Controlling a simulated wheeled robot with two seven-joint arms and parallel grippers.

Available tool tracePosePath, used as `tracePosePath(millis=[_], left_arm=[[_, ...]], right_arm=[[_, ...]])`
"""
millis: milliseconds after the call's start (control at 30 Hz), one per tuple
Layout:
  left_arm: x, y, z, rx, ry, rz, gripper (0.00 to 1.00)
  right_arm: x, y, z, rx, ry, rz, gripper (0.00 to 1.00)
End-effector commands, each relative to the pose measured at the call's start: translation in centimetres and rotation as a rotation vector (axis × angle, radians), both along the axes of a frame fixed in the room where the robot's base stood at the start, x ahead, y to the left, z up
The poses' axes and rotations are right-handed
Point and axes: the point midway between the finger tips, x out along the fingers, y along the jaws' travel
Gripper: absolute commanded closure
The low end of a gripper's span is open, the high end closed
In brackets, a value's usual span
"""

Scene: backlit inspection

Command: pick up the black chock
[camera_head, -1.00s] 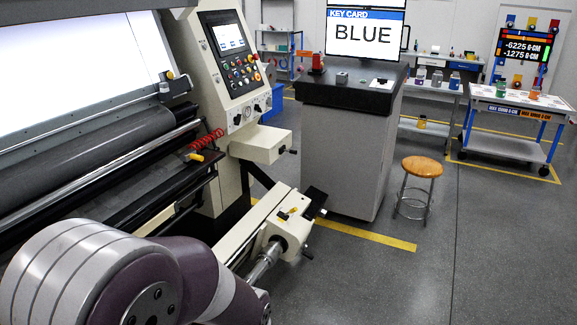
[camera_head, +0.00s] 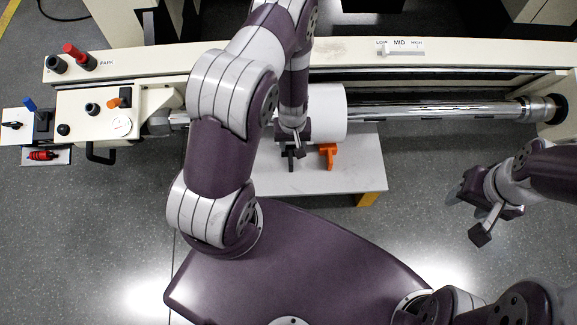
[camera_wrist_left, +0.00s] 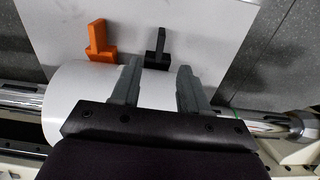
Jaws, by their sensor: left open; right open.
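The black chock (camera_head: 290,158) lies on a light grey board beside the white roll (camera_head: 328,112), partly hidden by my left gripper in the head view. In the left wrist view the black chock (camera_wrist_left: 157,48) is upright in the picture, just beyond the fingertips and roughly in line with the gap between them. My left gripper (camera_wrist_left: 160,66) is open and empty, its fingers seen over the white roll. In the head view my left gripper (camera_head: 293,140) is small and partly covered by its wrist. My right gripper (camera_head: 481,226) is open and empty, well off to the right.
An orange chock (camera_head: 328,155) stands just right of the black one. The grey board (camera_head: 350,183) is otherwise bare. The roll sits on a shiny shaft (camera_head: 430,113) along the cream machine. A control box (camera_head: 100,115) with knobs is at left. Floor is free at right.

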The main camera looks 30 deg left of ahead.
Motion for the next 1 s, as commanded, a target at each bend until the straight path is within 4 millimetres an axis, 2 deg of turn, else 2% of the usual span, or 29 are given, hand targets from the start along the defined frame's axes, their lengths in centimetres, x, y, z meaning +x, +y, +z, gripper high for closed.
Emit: tracePosePath(millis=[33, 300, 400, 567, 700, 800, 1000], left_arm=[[-0.3, 0.2, -2.9, 0.002, 0.004, 0.017, 0.55], [-0.6, 0.3, -9.3, 0.006, 0.006, 0.035, 0.55], [-0.6, 0.3, -10.8, 0.006, 0.007, 0.034, 0.55], [-0.5, 0.3, -12.0, 0.005, 0.007, 0.034, 0.55], [-0.5, 0.1, -14.8, 0.006, 0.007, 0.033, 0.55], [-0.4, 0.1, -16.3, 0.006, 0.006, 0.033, 0.55], [-0.4, 0.1, -16.2, 0.006, 0.006, 0.033, 0.55]], right_arm=[[0.1, 0.0, -1.8, 0.0, -0.001, 0.0, 0.47], [0.1, 0.0, -5.1, 0.0, -0.002, 0.0, 0.47], [0.1, 0.0, -5.8, 0.0, -0.002, 0.0, 0.47], [0.1, 0.0, -6.6, 0.0, -0.002, 0.0, 0.47], [0.1, 0.0, -8.7, 0.0, -0.002, 0.0, 0.47], [0.1, 0.0, -9.6, 0.0, -0.001, 0.0, 0.47], [0.1, 0.0, -9.3, 0.0, -0.002, 0.0, 0.47]])
